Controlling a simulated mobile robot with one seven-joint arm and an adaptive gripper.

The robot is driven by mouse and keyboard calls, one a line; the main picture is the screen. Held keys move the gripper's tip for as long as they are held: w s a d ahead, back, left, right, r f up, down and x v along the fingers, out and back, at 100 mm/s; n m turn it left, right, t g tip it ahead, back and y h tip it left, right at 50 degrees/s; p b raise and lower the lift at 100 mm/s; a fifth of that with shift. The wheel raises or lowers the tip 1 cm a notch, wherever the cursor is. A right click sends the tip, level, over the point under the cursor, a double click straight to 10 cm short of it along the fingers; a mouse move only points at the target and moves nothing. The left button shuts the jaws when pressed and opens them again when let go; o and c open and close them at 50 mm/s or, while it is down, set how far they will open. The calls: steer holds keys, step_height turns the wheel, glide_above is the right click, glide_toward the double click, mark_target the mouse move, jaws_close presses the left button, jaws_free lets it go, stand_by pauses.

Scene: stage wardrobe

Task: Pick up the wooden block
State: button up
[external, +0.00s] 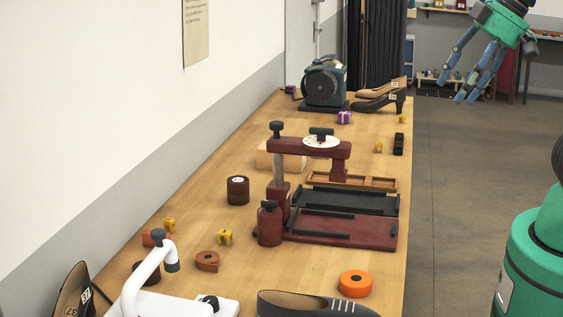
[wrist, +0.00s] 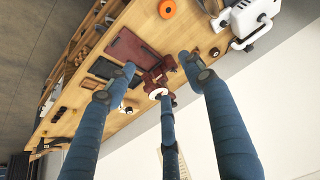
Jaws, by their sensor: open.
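The wooden block (external: 265,155) is pale and sits on the workbench (external: 215,215), behind the dark red press (external: 300,146), which partly hides it. I cannot make the block out in the wrist view. My gripper (external: 452,86) is open and empty, with its blue fingers spread. It hangs high at the upper right of the external view, beyond the bench's right edge and well apart from the block. In the wrist view the fingers of my gripper (wrist: 160,78) spread over a distant view of the bench.
A dark green machine (external: 324,82) and shoes (external: 380,101) stand at the bench's far end. A brown roll (external: 238,190) stands left of the press. An orange roll (external: 355,283) and a white machine (external: 150,280) are at the near end. The wall (external: 100,120) borders the bench's left side.

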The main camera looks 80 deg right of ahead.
steer(key=w+r+g+p, duration=0.15)
steer(key=w+p, duration=0.25)
steer(key=w, duration=3.1)
steer(key=w+f+p, duration=0.1)
steer(key=w+f, duration=0.4)
steer(key=w, duration=0.3)
steer(key=w+f+p, duration=0.1)
steer(key=w+f, duration=0.4)
steer(key=w, duration=0.3)
steer(key=w+f+p, duration=0.1)
steer(key=w+f, duration=1.2)
steer(key=f, duration=0.4)
steer(key=shift+a+f+g, duration=0.35)
steer(key=shift+a+f, duration=0.05)
steer(key=shift+a, duration=0.05)
